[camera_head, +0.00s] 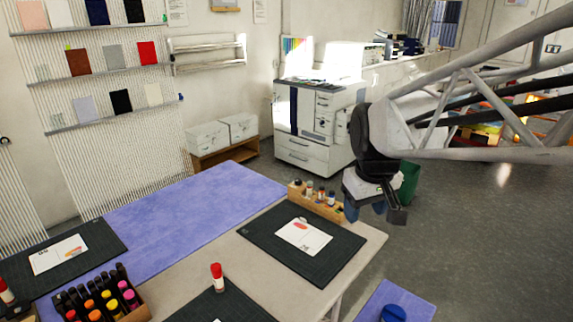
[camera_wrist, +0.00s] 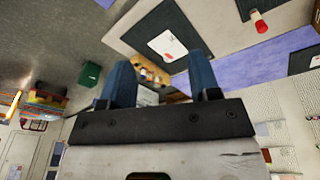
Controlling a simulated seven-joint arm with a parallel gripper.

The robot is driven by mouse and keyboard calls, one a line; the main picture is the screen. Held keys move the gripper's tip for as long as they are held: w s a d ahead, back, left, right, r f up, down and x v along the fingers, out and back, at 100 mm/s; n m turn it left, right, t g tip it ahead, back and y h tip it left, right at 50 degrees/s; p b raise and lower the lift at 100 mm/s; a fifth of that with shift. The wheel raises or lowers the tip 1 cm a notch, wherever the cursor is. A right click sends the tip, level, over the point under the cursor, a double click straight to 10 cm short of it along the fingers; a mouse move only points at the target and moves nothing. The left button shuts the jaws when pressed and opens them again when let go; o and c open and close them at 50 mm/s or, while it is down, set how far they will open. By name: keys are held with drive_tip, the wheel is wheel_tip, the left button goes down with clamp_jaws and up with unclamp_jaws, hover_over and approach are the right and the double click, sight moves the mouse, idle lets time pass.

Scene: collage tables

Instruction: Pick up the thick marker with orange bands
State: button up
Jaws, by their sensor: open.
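A wooden box (camera_head: 140,311) at the bottom left of the head view holds several thick dark markers with coloured ends, among them orange ones (camera_head: 96,315). It is cut off by the frame edge. Bands on single markers are too small to tell. My gripper (camera_head: 366,213) is open and empty, in the air beyond the right corner of the table and far from this box. Its two blue fingers show spread apart in the wrist view (camera_wrist: 160,78).
A wooden rack (camera_head: 328,209) of small bottles stands near the table's (camera_head: 364,248) far edge, left of my gripper. Dark mats (camera_head: 268,238) carry printed cards. A red-capped white stick (camera_head: 217,277) stands upright at the front. The blue table part (camera_head: 190,200) is largely clear.

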drive_tip(key=w+n, duration=0.3)
drive_tip(key=w, duration=1.4)
drive_tip(key=n+g, duration=0.2)
drive_tip(key=n, duration=0.7)
hover_over(322, 188)
drive_tip(key=f, duration=2.4)
drive_tip(key=shift+s+d+f, duration=0.1)
drive_tip(key=shift+s+f, duration=0.2)
drive_tip(key=shift+w+f, duration=0.35)
drive_tip(key=shift+f, duration=0.15)
drive_tip(key=shift+f, duration=0.1)
drive_tip(key=shift+f, duration=1.15)
drive_tip(key=shift+f, duration=0.15)
